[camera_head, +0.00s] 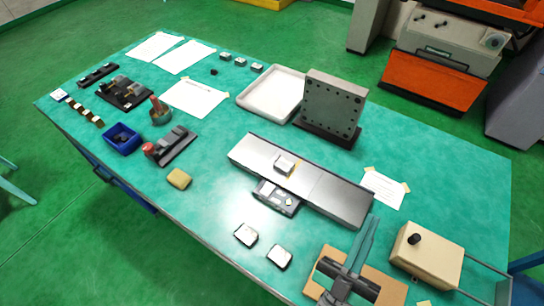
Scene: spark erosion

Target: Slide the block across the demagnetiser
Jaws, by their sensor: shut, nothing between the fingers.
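A small light-grey block (284,163) lies on the long, flat grey demagnetiser (325,190), left of the plate's middle. A yellowish mark shows beside the block. A small control panel (274,197) adjoins the plate's front edge. My gripper (369,225) is at the lower right, with long narrow fingers pointing away from the camera. It is shut and empty, to the right of and nearer than the block, well apart from it. Its fingers lie close to the right end of the plate in the picture; their height above the table cannot be told.
Two light blocks (246,235) lie in front of the panel. A beige box (428,254) with a black knob stands at the right. An upright drilled plate (332,108) and white tray (271,94) stand behind. A brown board (392,291) lies beneath my arm.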

